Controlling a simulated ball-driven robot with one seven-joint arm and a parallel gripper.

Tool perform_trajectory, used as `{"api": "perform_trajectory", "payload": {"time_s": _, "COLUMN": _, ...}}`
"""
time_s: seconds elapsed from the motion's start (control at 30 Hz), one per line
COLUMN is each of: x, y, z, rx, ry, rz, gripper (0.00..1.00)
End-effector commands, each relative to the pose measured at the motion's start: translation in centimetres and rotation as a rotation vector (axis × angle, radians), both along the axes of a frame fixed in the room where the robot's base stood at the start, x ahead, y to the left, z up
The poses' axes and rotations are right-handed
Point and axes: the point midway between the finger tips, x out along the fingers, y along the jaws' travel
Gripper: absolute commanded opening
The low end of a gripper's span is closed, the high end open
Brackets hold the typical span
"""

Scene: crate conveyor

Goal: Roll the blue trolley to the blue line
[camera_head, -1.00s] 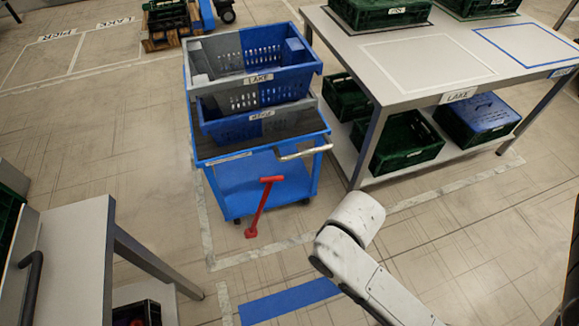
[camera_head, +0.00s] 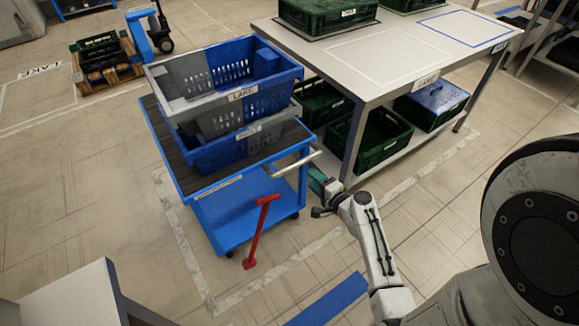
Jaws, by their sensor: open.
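The blue trolley (camera_head: 228,212) stands left of centre, with two stacked blue and grey crates on it; the upper crate (camera_head: 243,94) is labelled LAKE. Its pale push handle (camera_head: 292,165) sticks out to the right from its near end. A red T-shaped bar (camera_head: 256,232) stands upright at the trolley's near side. The blue line (camera_head: 328,300) is on the floor in front of the trolley, partly behind my arm. My gripper (camera_head: 318,190) is just right of and below the handle, apart from it, open and seemingly empty.
A work table (camera_head: 360,62) with green crates above and below stands close right of the trolley. Another table (camera_head: 75,300) fills the lower left corner. A pallet with a green crate (camera_head: 100,60) stands at the far left. The floor left of the trolley is clear.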

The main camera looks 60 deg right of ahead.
Motion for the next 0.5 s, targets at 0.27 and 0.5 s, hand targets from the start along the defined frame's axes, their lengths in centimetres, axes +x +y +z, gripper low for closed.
{"api": "perform_trajectory", "payload": {"time_s": 0.27, "x": 2.7, "y": -2.0, "z": -0.6, "rx": 0.002, "ry": -0.007, "rz": -0.009, "gripper": 0.46}}
{"api": "perform_trajectory", "payload": {"time_s": 0.5, "x": 6.3, "y": -4.1, "z": -1.5, "rx": 0.002, "ry": -0.006, "rz": -0.007, "gripper": 0.46}}
